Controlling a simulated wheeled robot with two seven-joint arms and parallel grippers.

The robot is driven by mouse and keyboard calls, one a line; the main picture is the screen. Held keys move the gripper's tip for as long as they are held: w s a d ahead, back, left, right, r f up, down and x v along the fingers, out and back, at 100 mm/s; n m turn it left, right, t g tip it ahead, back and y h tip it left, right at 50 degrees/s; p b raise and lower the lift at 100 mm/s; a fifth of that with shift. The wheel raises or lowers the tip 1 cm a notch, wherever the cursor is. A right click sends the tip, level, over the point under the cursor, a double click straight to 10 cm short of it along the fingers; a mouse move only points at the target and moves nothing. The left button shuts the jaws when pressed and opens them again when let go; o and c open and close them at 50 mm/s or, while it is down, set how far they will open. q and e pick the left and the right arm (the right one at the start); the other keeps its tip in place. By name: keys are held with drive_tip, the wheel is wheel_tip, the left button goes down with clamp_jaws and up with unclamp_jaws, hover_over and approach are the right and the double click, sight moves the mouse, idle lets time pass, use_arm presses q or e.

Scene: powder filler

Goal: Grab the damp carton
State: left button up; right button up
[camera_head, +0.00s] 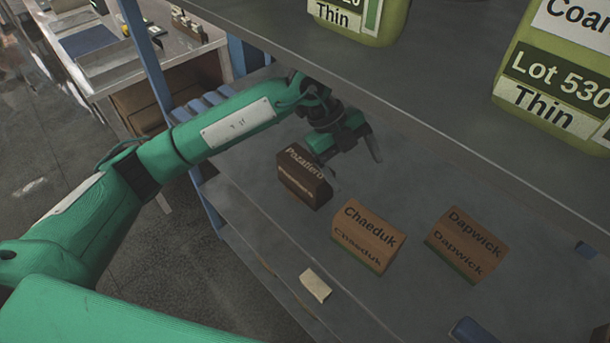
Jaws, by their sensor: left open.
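Three cartons stand on the grey lower shelf (420,305). The left one (304,178), lettered like "Pozallero", is clearly darker brown than the others, as if damp. The middle carton (368,237) reads "Chaeduk" and the right carton (467,245) reads "Dapwick"; both are lighter brown with a green lower edge. My left gripper (354,166) is open and empty, just behind and to the right of the dark carton. One finger overlaps the carton's right edge in the picture; I cannot tell whether it touches. My right gripper is out of view.
Green containers (362,18) labelled "Thin" stand on the upper shelf (290,45), whose edge runs above my left gripper. A blue post (148,62) stands at the left. A small pale block (315,286) lies near the lower shelf's front edge.

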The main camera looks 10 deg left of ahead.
sight(306, 162)
use_arm(q)
drive_tip(key=w+a+n+y, duration=0.1)
drive_tip(key=a+y, duration=0.1)
drive_tip(key=a, duration=0.1)
drive_tip(key=w+a+r+n+t+y, duration=0.1)
drive_tip(key=w+a+y, duration=0.1)
drive_tip(key=a, duration=0.2)
drive_tip(key=w+a+n+y, duration=0.1)
drive_tip(key=w+a+y, duration=0.1)
drive_tip(key=a, duration=0.1)
drive_tip(key=shift+w+a+r+t, duration=0.25)
drive_tip(key=shift+a+r+t, duration=0.05)
wheel_tip(306, 162, down, 8)
drive_tip(key=shift+a+f+p, duration=0.1)
drive_tip(key=shift+f+p, duration=0.05)
drive_tip(key=shift+p, duration=0.95)
wheel_tip(306, 162, down, 4)
drive_tip(key=p, duration=0.2)
drive_tip(key=shift+s+a+f+p, duration=0.15)
drive_tip(key=shift+f+p, duration=0.1)
drive_tip(key=shift+p, duration=0.05)
drive_tip(key=shift+f, duration=0.4)
drive_tip(key=shift+r, duration=0.1)
drive_tip(key=c, duration=1.4)
